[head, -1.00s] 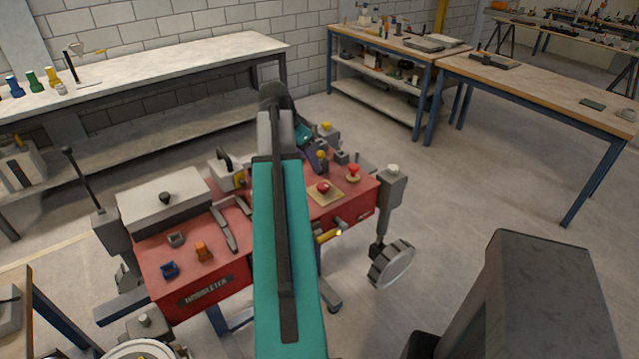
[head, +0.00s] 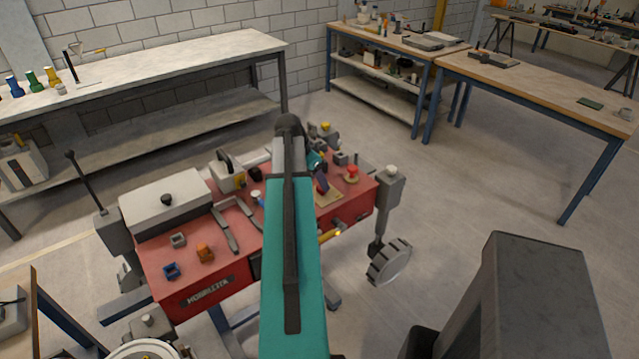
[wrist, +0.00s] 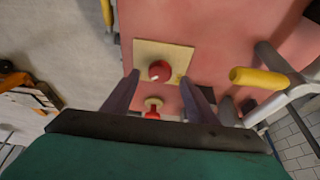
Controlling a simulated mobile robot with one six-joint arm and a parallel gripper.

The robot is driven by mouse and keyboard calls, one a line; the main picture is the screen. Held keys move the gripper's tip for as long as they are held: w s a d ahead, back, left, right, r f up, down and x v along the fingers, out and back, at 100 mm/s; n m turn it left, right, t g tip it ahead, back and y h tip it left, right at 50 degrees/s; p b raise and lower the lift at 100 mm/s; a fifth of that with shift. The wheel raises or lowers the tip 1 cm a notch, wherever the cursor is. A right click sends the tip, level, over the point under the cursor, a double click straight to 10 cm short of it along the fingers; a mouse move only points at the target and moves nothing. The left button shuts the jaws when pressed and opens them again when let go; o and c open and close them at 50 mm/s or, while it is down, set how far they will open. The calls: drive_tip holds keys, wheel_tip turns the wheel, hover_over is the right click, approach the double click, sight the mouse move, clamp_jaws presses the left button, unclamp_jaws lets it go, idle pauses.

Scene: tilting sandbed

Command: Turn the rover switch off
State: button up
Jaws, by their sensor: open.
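The rover's red panel (head: 225,262) stands in the middle of the head view. A red round knob (wrist: 160,71) with a white mark sits on a square beige plate (wrist: 150,52), which also shows in the head view (head: 329,199). This looks like the rover switch. My gripper (wrist: 159,79) is open and empty, its two dark fingers on either side of the knob in the wrist view. I cannot tell whether they touch it. In the head view my gripper hides the knob.
A red mushroom button (head: 352,172) stands near the knob, seen between my fingers in the wrist view (wrist: 152,111). A yellow handle (wrist: 261,78) sticks out at the rover's edge. A white box (head: 165,205) and grey brackets (head: 226,232) lie on the left.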

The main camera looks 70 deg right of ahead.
sight(320, 188)
drive_tip(key=shift+p+x, duration=0.35)
drive_tip(key=shift+x, duration=1.35)
drive_tip(key=c, duration=1)
drive_tip(key=shift+c, duration=0.2)
